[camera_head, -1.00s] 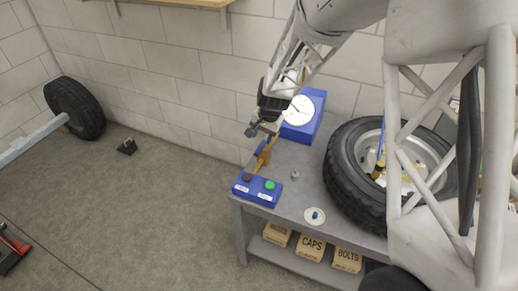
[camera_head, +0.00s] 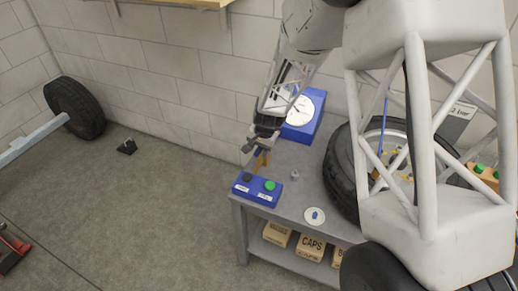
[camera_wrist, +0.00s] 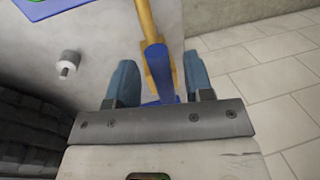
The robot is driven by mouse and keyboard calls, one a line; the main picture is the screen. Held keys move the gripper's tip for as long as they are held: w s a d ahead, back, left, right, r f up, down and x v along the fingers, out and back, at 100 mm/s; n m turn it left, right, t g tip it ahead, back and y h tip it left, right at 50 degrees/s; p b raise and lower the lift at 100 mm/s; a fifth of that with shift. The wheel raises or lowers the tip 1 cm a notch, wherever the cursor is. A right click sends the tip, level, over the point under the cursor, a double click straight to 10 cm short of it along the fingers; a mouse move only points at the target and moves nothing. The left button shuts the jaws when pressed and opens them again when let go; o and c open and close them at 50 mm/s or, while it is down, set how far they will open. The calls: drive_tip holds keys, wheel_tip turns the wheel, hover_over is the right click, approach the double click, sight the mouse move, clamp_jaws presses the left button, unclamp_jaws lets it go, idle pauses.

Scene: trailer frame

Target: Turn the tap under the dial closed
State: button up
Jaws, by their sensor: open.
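The dial (camera_head: 302,108) is a white round face on a blue housing at the back of the bench. A yellow-brown tap pipe (camera_head: 264,160) stands below and in front of it, partly hidden by my gripper (camera_head: 252,144). In the wrist view the pipe (camera_wrist: 147,22) runs up from a blue tap handle (camera_wrist: 159,68). My gripper (camera_wrist: 160,62) is open, with one finger on each side of the blue handle. Gaps show between handle and fingers; I see no clear contact.
A blue box with a black and a green button (camera_head: 257,189) sits at the bench's front left corner. A small metal knob (camera_head: 295,174) and a white disc (camera_head: 315,216) are on the grey bench (camera_head: 275,207). A large tyre (camera_head: 340,165) stands to the right.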

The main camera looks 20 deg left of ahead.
drive_tip(key=shift+c, duration=0.3)
clamp_jaws()
drive_tip(key=shift+d+n, duration=0.15)
drive_tip(key=shift+n, duration=0.15)
drive_tip(key=w+d+n+g+h, duration=0.2)
drive_tip(key=w+d+n, duration=0.2)
drive_tip(key=n, duration=1.3)
drive_tip(key=shift+w+d, duration=0.35)
drive_tip(key=shift+w, duration=0.5)
drive_tip(key=shift+r+n, duration=0.1)
drive_tip(key=shift+n, duration=0.2)
